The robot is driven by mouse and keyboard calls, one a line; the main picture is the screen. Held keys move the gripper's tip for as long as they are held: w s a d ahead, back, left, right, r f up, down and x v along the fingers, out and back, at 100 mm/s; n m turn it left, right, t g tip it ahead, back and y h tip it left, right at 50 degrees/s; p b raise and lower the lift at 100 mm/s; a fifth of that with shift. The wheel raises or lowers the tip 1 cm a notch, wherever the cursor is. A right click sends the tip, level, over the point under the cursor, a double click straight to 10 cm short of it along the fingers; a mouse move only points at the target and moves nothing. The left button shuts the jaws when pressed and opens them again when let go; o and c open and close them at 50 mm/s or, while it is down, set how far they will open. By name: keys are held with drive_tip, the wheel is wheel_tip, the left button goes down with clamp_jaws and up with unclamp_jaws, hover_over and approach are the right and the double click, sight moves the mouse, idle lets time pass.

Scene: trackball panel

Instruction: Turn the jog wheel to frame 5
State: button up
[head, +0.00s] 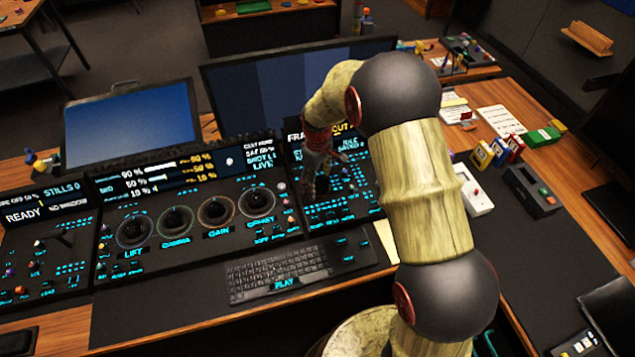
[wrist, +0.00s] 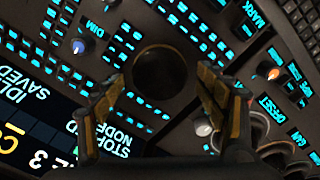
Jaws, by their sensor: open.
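The jog wheel (wrist: 165,68) appears to be the dark round knob on the key-covered right-hand panel in the wrist view. My gripper (wrist: 161,82) is open, with one finger on each side of the knob in that view; I cannot tell whether they touch it. In the head view my gripper (head: 318,165) hangs over the right panel (head: 362,196), and my arm and gripper hide much of that area. A display (wrist: 40,125) at the lower left of the wrist view shows upside-down text including IDLE and SAVED. The frame number cannot be read for certain.
Four trackballs sit left of my gripper, including the rightmost one (head: 257,203). A keyboard (head: 278,273) lies in front. Small knobs (wrist: 83,45) stand near the wheel. A monitor (head: 285,85) stands behind. Coloured boxes (head: 500,150) and a white device (head: 475,196) lie right.

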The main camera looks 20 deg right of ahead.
drive_tip(key=shift+f, duration=0.1)
drive_tip(key=shift+c, duration=0.9)
drive_tip(key=c, duration=1)
drive_tip(key=shift+m+p, duration=1)
drive_tip(key=shift+m, duration=0.2)
drive_tip(key=m+p, duration=0.2)
drive_tip(key=m, duration=0.1)
drive_tip(key=shift+w+d+m, duration=0.1)
drive_tip(key=shift+m, duration=0.3)
drive_tip(key=m+p, duration=0.2)
drive_tip(key=m, duration=0.3)
drive_tip(key=shift+d, duration=0.1)
drive_tip(key=shift+m, duration=0.4)
